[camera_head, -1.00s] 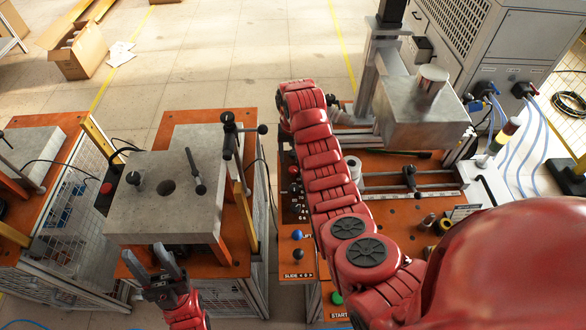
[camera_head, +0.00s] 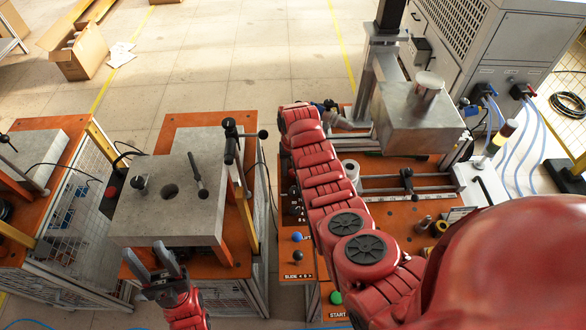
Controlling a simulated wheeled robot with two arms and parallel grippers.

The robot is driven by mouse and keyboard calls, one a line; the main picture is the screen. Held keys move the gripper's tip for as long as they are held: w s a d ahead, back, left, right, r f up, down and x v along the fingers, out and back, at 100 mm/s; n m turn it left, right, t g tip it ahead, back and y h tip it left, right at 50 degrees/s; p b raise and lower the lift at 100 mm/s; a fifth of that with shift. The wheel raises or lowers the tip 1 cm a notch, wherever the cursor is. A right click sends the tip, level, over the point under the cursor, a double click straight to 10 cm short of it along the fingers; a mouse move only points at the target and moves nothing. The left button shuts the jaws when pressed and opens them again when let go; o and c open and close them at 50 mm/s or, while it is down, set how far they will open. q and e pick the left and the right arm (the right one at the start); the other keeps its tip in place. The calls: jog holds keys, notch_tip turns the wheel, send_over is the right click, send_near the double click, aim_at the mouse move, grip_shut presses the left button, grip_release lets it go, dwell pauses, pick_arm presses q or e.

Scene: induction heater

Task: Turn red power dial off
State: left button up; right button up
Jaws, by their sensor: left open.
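The red power dial cannot be made out; my right arm covers part of the control panel (camera_head: 295,265) on the front of the orange machine table. Dark knobs (camera_head: 294,191) show along the panel's left edge, with a blue knob (camera_head: 296,236) and a black knob (camera_head: 297,255) below. My red right arm reaches up over the panel, its far end bent down at the panel's back left. Its gripper is hidden behind the arm. My left gripper (camera_head: 165,256) is open and empty, in front of the grey slab, well left of the panel.
A grey slab (camera_head: 140,219) with a hole and black clamp handles stands on an orange table at left. A green start button (camera_head: 336,297) is near the panel's front. A metal block (camera_head: 420,120) stands at the machine's back. A narrow gap separates the tables.

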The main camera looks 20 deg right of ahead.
grip_shut()
jog(key=shift+w+f+b, duration=0.1)
jog(key=shift+b, duration=0.4)
jog(key=n+b, duration=0.5)
jog(key=b, duration=0.2)
jog(key=shift+f+n+b, duration=0.15)
jog(key=shift+n+b, duration=0.2)
jog(key=shift+n, duration=0.05)
jog(key=shift+n+b, duration=0.35)
jog(key=shift+n, duration=0.05)
jog(key=shift+r+n+b, duration=0.2)
jog(key=shift+n+b, duration=0.15)
jog(key=shift+n, duration=0.65)
jog(key=n, duration=0.4)
jog(key=shift+r+n, duration=0.1)
jog(key=shift+n, duration=0.2)
